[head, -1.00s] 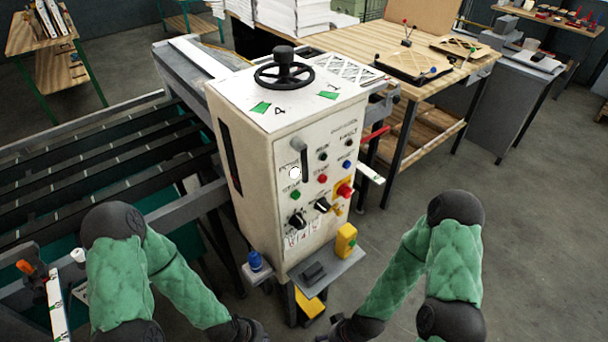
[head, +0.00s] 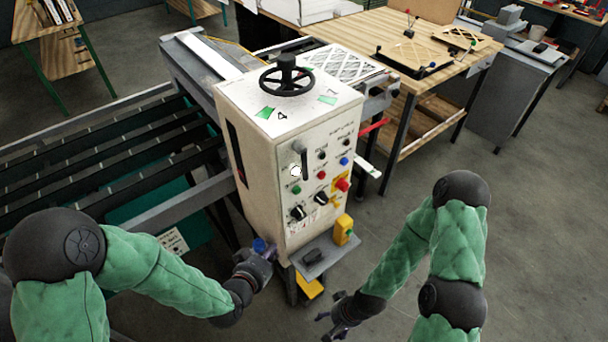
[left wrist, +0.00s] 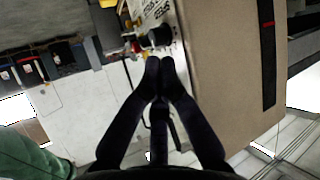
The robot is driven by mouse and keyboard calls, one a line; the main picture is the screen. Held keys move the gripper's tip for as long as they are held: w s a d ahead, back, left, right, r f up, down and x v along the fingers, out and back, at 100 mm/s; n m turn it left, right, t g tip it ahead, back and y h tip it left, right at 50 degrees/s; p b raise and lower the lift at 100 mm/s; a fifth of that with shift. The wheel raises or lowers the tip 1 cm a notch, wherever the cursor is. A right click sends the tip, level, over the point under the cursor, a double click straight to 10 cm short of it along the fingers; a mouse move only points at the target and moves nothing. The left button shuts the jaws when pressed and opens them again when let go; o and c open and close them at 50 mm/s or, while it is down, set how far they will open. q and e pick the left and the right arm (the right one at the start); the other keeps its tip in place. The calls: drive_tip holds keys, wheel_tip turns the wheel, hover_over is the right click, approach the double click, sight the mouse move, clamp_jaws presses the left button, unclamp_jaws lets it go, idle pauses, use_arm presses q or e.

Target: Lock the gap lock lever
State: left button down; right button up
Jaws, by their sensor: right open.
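The cream control box (head: 255,175) carries a black lever with a grey pivot (head: 304,163) on its front panel; it hangs down and may be the gap lock lever, but the labels are too small to read. A red lever (head: 372,127) sticks out at the box's right side. My right gripper (head: 331,325) is open and empty, low and right of the box.
A black handwheel (head: 286,80) sits on top of the box. Panel buttons, black rotary knobs (head: 298,212) and a red stop button (head: 342,184) surround the lever. A grey shelf (head: 325,252) with a yellow switch box (head: 343,229) juts out below. The floor at right is clear.

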use_arm(q)
drive_tip(key=s+d+r+m+t+h+p, duration=0.2)
drive_tip(key=d+r+t+p, duration=0.1)
drive_tip(key=r, duration=1.4)
drive_tip(key=shift+s+d+m+t+p, duration=0.2)
drive_tip(key=shift+m+t+p, duration=0.1)
drive_tip(key=shift+t+p, duration=0.55)
drive_tip(key=p+x, duration=0.1)
drive_tip(key=x, duration=1.3)
drive_tip(key=shift+r, duration=0.25)
drive_tip(key=shift+d, duration=0.1)
